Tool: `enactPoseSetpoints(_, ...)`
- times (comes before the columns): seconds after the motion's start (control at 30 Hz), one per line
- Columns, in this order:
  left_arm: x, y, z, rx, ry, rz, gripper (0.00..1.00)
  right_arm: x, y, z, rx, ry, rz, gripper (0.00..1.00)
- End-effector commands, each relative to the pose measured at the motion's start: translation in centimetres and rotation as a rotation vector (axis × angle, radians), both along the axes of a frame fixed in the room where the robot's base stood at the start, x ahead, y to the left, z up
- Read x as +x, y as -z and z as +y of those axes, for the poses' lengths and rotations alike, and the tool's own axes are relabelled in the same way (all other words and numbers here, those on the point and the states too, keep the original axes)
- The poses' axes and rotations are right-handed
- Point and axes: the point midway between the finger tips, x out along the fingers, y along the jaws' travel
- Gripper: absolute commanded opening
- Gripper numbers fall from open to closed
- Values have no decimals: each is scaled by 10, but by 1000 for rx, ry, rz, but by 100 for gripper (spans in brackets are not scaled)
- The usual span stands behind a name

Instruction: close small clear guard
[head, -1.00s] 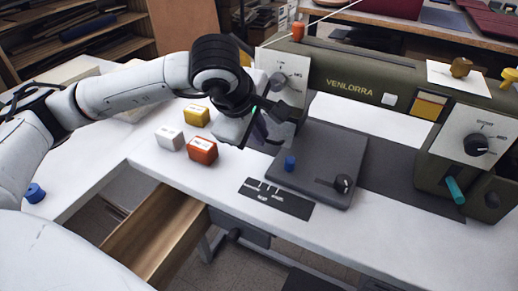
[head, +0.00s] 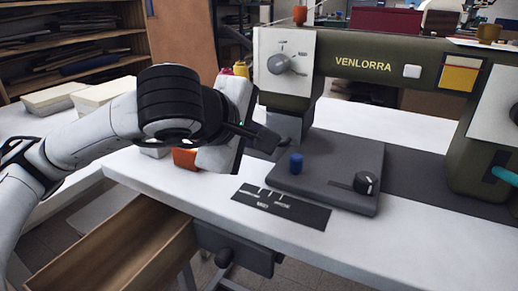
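An olive-green sewing machine marked VENLORRA (head: 363,65) stands on the white table. Its left end has a pale plate with a grey dial (head: 279,64). Below that end is a grey block (head: 285,125) above the dark bed plate (head: 330,155). I cannot make out a small clear guard for certain. My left gripper (head: 262,138) comes in from the left, its dark fingers beside the grey block, low over the bed's left edge. I cannot tell whether the fingers touch anything or how far apart they are. My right gripper is not in view.
A blue knob (head: 296,163) and black dial (head: 366,183) stand up from the bed plate. A black marked strip (head: 281,206) lies in front. An orange box (head: 185,158) is partly behind my arm. An open wooden drawer (head: 110,250) juts out at lower left.

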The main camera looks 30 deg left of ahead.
Motion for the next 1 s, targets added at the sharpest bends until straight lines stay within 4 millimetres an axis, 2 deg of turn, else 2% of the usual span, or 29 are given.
enactPoseSetpoints(0.43,0,1,0,1,1,-4,0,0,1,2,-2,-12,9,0)
enactPoseSetpoints(0.5,0,1,0,1,1,-4,16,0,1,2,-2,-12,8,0)
enactPoseSetpoints(0.57,0,1,0,1,1,-4,26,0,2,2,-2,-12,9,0)
enactPoseSetpoints(0.87,0,0,0,0,1,-6,26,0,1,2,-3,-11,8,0)
enactPoseSetpoints(1.0,-10,-9,-1,0,2,-8,26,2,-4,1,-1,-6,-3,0)
